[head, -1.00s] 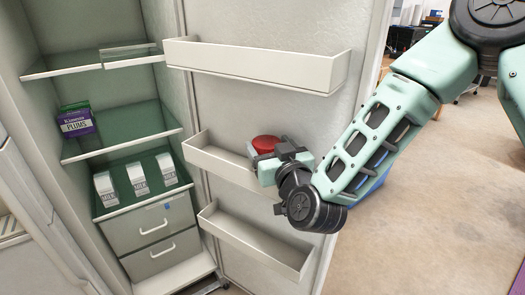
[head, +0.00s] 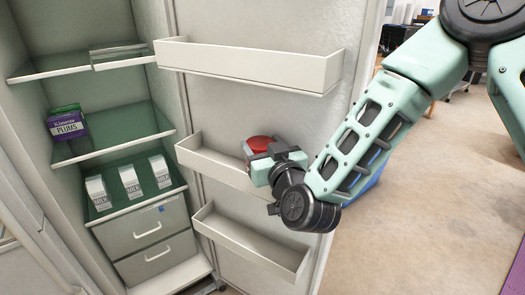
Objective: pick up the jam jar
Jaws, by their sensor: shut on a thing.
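The jam jar (head: 262,144) shows as a round red lid at the middle door shelf (head: 210,160) of the open fridge. Its body is mostly hidden behind my gripper and the shelf's front wall. My gripper (head: 259,157) is at the jar, shut on it, at the right part of that shelf. The fingertips are largely hidden by the gripper's own body, and I cannot tell whether the jar's base touches the shelf.
An upper door shelf (head: 250,68) and a lower door shelf (head: 250,245) are above and below. Inside the fridge are a purple plums box (head: 67,125) and milk cartons (head: 130,182). Open floor (head: 430,180) lies to the right.

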